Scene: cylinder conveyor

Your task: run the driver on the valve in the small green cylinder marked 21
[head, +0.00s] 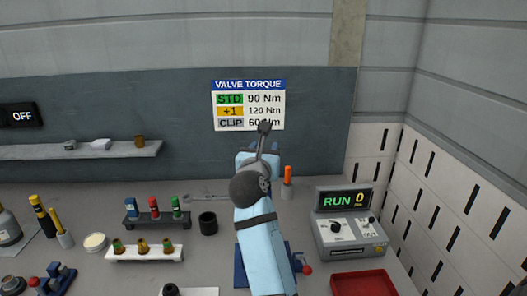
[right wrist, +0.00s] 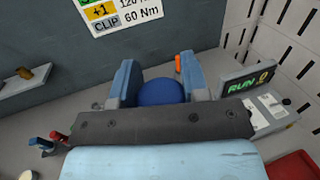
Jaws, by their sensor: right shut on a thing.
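My right gripper (right wrist: 160,78) reaches toward the back wall. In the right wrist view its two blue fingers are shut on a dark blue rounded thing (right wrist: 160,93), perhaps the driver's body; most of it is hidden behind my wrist. In the head view the right gripper (head: 258,160) is mostly hidden by my arm. I cannot make out a small green cylinder marked 21; my arm covers part of the bench. A large grey cylinder (head: 8,228) shows at the left edge. My left gripper is not in view.
A control box (head: 349,238) reads "RUN 0", with a red tray (head: 363,285) before it. A rack (head: 158,217) holds blue, red and green pieces; a white rack (head: 145,256) holds brass and green ones. A black cup (head: 208,223) and an orange-handled tool (head: 287,178) stand nearby.

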